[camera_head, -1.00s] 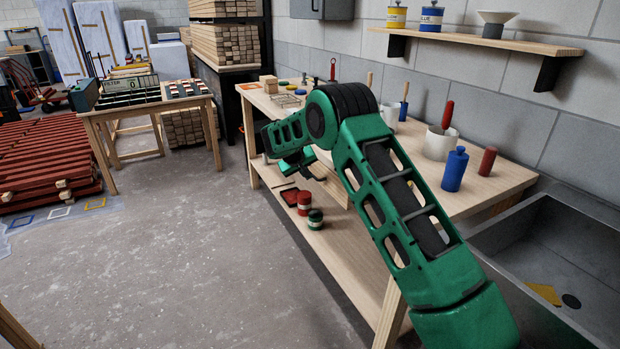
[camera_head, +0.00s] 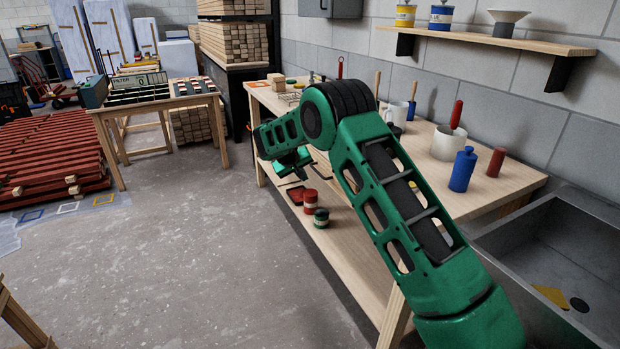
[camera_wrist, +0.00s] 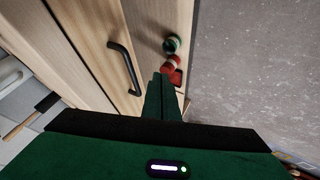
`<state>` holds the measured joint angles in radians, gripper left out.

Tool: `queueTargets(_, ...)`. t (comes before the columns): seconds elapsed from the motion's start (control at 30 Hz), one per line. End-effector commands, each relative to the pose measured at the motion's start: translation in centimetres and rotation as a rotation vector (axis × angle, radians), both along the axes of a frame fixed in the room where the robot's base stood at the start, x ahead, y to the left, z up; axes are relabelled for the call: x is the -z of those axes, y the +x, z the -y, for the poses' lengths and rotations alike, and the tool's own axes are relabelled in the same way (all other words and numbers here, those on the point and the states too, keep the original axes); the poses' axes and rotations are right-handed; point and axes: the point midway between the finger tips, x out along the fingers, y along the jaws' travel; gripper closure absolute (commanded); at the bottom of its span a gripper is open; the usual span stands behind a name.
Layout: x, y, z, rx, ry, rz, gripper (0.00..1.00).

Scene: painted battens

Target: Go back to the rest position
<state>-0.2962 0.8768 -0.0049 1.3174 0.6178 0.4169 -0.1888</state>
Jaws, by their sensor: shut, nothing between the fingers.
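My gripper (camera_wrist: 160,85) is shut and empty in the wrist view, its two green fingers together. In the head view my gripper (camera_head: 292,163) is partly hidden by my own green arm. It hangs at the front side of the wooden workbench (camera_head: 510,180), near the lower shelf. In the wrist view a dark bar handle (camera_wrist: 124,68) on a wooden face lies left of the fingers. A red tin (camera_wrist: 171,64) and a green tin (camera_wrist: 172,44) show just beyond the fingertips; whether they touch cannot be told.
On the lower shelf stand the red tin (camera_head: 310,200) and green tin (camera_head: 321,218). The bench top holds a blue bottle (camera_head: 462,170), a white pot (camera_head: 447,143) and a red cylinder (camera_head: 496,161). A grey sink (camera_head: 555,235) is at right.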

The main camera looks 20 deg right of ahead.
Motion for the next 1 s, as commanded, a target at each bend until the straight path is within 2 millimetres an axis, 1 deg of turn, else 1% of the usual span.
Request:
queueTargets(0.03, -1.3, -0.5, -0.5, 0.000, 0.001, 0.004, 1.00)
queueTargets(0.23, -4.1, -2.4, -1.8, 0.001, 0.001, 0.004, 1.00)
queueTargets(0.33, -5.1, -3.0, -2.2, 0.003, 0.001, 0.004, 1.00)
queueTargets(0.47, -5.9, -3.6, -2.5, 0.003, 0.001, 0.003, 1.00)
queueTargets(0.57, -6.6, -4.0, -2.0, 0.011, 0.004, 0.001, 1.00)
queueTargets(0.67, -7.9, -5.2, -0.3, 0.033, 0.016, -0.010, 1.00)
queueTargets(0.77, -9.8, -7.6, 2.8, 0.072, 0.038, -0.032, 1.00)
queueTargets(0.8, -10.7, -8.9, 4.3, 0.091, 0.049, -0.043, 1.00)
queueTargets(0.87, -12.0, -11.0, 6.6, 0.122, 0.068, -0.061, 1.00)
queueTargets(0.9, -12.7, -12.5, 7.9, 0.141, 0.081, -0.075, 1.00)
queueTargets(0.97, -13.8, -14.9, 9.9, 0.170, 0.100, -0.093, 1.00)
queueTargets(1.0, -14.4, -16.6, 11.1, 0.190, 0.114, -0.106, 1.00)
